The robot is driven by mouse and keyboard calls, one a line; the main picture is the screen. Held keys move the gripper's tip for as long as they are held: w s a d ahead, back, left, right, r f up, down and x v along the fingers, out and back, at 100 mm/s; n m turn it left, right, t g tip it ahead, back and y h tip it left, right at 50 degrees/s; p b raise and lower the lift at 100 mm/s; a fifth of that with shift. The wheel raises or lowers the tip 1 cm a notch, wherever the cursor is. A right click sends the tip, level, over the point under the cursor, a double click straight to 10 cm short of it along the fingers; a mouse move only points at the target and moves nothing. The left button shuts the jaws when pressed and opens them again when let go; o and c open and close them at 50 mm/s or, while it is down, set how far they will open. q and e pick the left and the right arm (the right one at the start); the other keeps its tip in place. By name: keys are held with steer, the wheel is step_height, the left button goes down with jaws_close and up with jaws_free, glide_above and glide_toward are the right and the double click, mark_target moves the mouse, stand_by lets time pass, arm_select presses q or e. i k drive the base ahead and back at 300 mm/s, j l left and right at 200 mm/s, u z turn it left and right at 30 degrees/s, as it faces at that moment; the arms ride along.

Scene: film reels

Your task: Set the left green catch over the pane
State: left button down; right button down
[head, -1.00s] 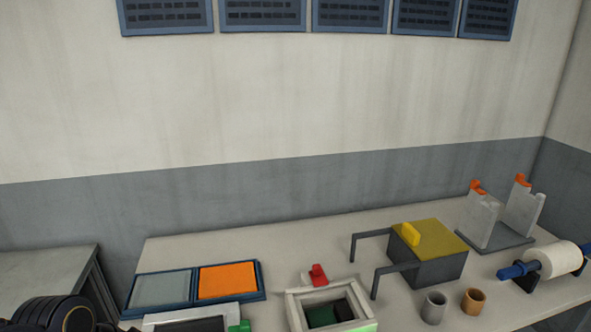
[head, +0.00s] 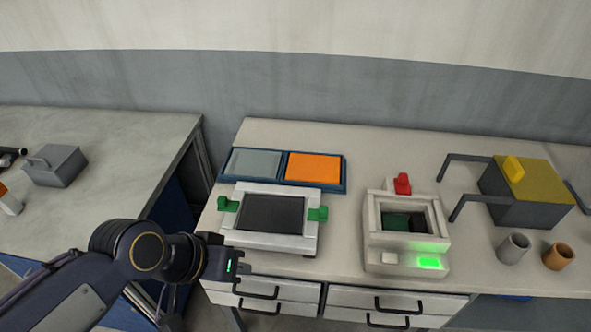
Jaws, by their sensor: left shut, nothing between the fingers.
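The white frame (head: 262,240) lies on the bench with a dark pane (head: 270,213) in it. The left green catch (head: 228,204) is at the frame's left edge, beside the pane and not visibly across it. The right green catch (head: 317,213) is at the right edge. My left gripper (head: 236,266) is shut and empty, near the bench's front edge, below and left of the frame and apart from the left catch. Its fingertips are hard to make out. My right gripper is not in view.
A blue tray (head: 284,184) with grey and orange panels lies behind the frame. A white box (head: 373,245) with a red catch (head: 402,184) stands to the right. Farther right are a yellow-topped grey block (head: 535,185) and two cups. Another table (head: 110,150) stands left.

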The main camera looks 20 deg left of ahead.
mark_target(223, 205)
steer(key=u, duration=1.35)
steer(key=i+l+z, duration=0.1)
steer(key=l+z, duration=0.15)
